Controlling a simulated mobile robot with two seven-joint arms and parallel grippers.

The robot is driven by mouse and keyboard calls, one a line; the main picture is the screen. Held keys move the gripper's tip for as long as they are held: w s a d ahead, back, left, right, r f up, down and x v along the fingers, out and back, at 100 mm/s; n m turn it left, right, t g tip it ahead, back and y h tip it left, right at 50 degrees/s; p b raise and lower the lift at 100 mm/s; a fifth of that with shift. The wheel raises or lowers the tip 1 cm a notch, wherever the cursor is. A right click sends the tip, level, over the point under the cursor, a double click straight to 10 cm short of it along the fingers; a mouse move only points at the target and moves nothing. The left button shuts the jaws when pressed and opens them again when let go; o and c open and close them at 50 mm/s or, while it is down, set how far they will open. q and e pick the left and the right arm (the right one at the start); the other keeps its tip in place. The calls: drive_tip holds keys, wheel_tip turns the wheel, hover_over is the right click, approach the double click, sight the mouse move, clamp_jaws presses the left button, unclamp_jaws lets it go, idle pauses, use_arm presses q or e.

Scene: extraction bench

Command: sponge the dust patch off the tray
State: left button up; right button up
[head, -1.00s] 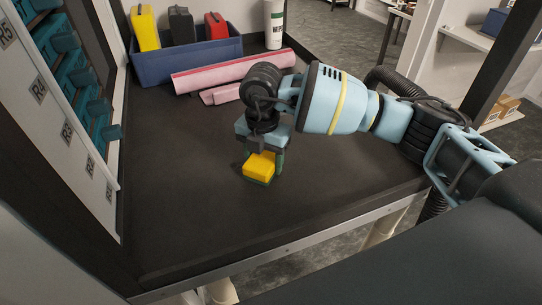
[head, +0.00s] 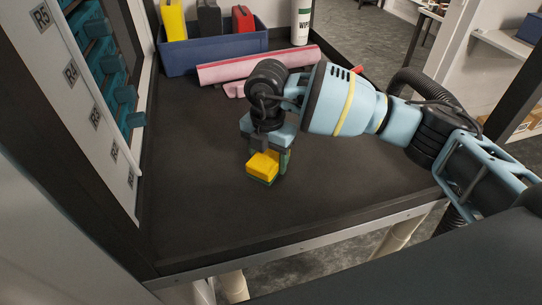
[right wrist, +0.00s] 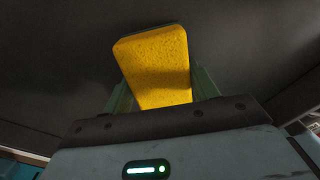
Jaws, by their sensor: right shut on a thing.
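My right gripper (head: 266,160) is shut on a yellow sponge (head: 263,165) with a green underside. It holds the sponge low over the dark bench top (head: 195,215); I cannot tell whether the sponge touches the surface. In the right wrist view the sponge (right wrist: 158,68) sits tilted between the two green fingers (right wrist: 160,95), its yellow face towards the camera. No dust patch and no clear flat tray can be made out in either view. My left gripper is not in view.
A blue bin (head: 212,54) at the back holds yellow, black and red items. A pink roll (head: 250,67) lies before it, and a white bottle (head: 301,22) stands beside it. A labelled rack (head: 90,85) borders the left. The front of the bench is clear.

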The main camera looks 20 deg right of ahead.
sight(255, 158)
drive_tip(key=shift+a, duration=1.65)
drive_tip(key=shift+r, duration=2.95)
drive_tip(key=shift+r, duration=1.5)
